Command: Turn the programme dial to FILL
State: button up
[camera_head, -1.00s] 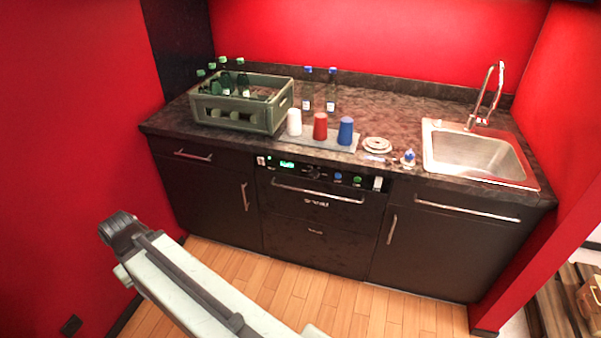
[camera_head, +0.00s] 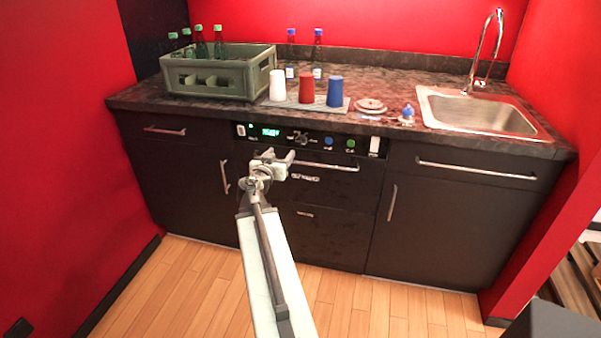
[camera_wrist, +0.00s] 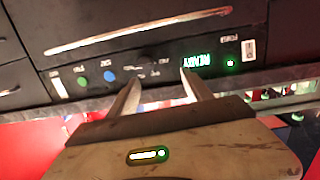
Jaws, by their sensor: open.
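The programme dial (camera_head: 299,138) is a small dark knob with pale labels on the black control panel, right of the green display. In the upside-down wrist view the dial (camera_wrist: 148,64) shows dimly just beyond and between my fingertips. Its pointer setting is too dark to read. My gripper (camera_head: 276,158) is open and empty, in front of the panel and a little below and left of the dial in the head view. In the wrist view my gripper (camera_wrist: 160,77) has its two fingers spread, apparently short of the dial.
The panel carries a green display (camera_wrist: 197,62) reading READY, a white switch (camera_wrist: 249,48), a blue button (camera_head: 329,141) and a green button (camera_head: 350,143). A drawer handle (camera_head: 326,166) lies below. Cups, a bottle crate (camera_head: 215,78) and a sink (camera_head: 480,113) are on the counter.

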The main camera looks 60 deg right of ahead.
aim_at(298, 143)
jog(key=shift+t+h, duration=0.5)
jog(key=d, duration=0.7)
jog(key=d+b, duration=0.1)
jog(key=d, duration=0.3)
jog(key=shift+s+d+f, duration=0.15)
jog(key=shift+s+f, duration=0.15)
grip_shut()
jog(key=n, duration=0.5)
jog(key=shift+n, duration=0.3)
jog(key=n, duration=0.5)
jog(key=shift+w+a+f+n, duration=0.15)
jog(key=shift+a+n, duration=0.05)
jog(key=shift+n, duration=0.5)
